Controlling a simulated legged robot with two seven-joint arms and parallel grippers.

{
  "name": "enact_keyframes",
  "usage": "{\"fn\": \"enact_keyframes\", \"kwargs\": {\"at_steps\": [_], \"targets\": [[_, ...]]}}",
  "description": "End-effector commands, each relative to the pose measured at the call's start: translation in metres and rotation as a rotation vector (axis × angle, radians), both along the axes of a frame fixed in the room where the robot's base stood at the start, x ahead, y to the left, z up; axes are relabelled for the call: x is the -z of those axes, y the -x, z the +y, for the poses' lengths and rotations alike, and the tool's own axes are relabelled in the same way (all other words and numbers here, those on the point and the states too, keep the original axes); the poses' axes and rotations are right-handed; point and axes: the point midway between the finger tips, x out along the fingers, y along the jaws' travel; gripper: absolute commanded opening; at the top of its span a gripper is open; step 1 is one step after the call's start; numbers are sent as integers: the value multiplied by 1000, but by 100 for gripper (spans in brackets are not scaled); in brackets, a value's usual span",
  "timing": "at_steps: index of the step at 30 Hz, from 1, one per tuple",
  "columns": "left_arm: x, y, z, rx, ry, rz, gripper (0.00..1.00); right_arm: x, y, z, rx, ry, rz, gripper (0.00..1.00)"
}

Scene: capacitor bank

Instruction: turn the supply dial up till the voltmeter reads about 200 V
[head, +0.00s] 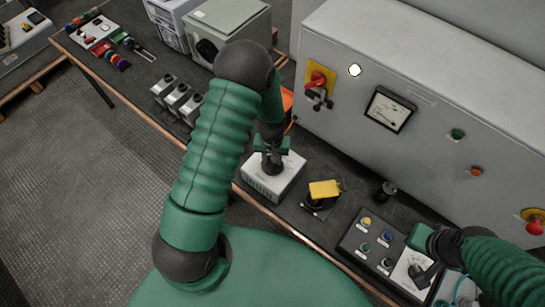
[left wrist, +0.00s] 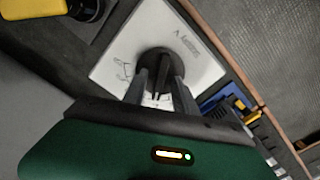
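A white-topped box (head: 288,178) stands on the bench below my left arm, with a round black dial on its top, taken as the supply dial. In the left wrist view the dial (left wrist: 157,57) sits on the white top. My left gripper (left wrist: 162,80) is over it, one finger on each side. I cannot tell whether the fingers press on it. The voltmeter (head: 389,110) is a square white-faced gauge on the grey cabinet; its reading is too small to tell. My right gripper (head: 420,262) is low at the right, by a white dial plate (head: 403,270); its fingers are unclear.
The grey cabinet (head: 455,90) backs the bench and carries a red switch on a yellow plate (head: 318,80). A yellow-topped item (head: 324,189) and a small black post (head: 386,191) stand right of the box. A control panel (head: 362,238) lies near the right gripper.

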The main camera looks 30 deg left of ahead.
Motion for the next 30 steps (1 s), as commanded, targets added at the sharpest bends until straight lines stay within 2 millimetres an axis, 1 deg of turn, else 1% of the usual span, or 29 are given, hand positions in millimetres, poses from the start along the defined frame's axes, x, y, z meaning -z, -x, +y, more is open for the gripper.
{"fn": "enact_keyframes", "kwargs": {"at_steps": [2,5,8,15,18,21,25,30], "targets": [[-2,0,0,0,0,0,34,0,0,0,0,0,0,0],[-12,-1,0,0,0,-1,34,2,0,0,0,0,0,0],[-34,-1,0,0,0,-4,34,5,0,0,0,0,0,0],[-105,-3,1,0,0,-5,34,11,0,0,0,0,0,0],[-132,-3,1,1,0,-5,34,13,0,0,0,0,0,0],[-151,-3,1,1,0,-2,34,14,0,0,0,0,0,0],[-164,-2,1,1,0,1,34,14,0,0,0,0,0,0],[-167,-2,1,0,1,2,34,14,0,0,0,0,0,0]]}}
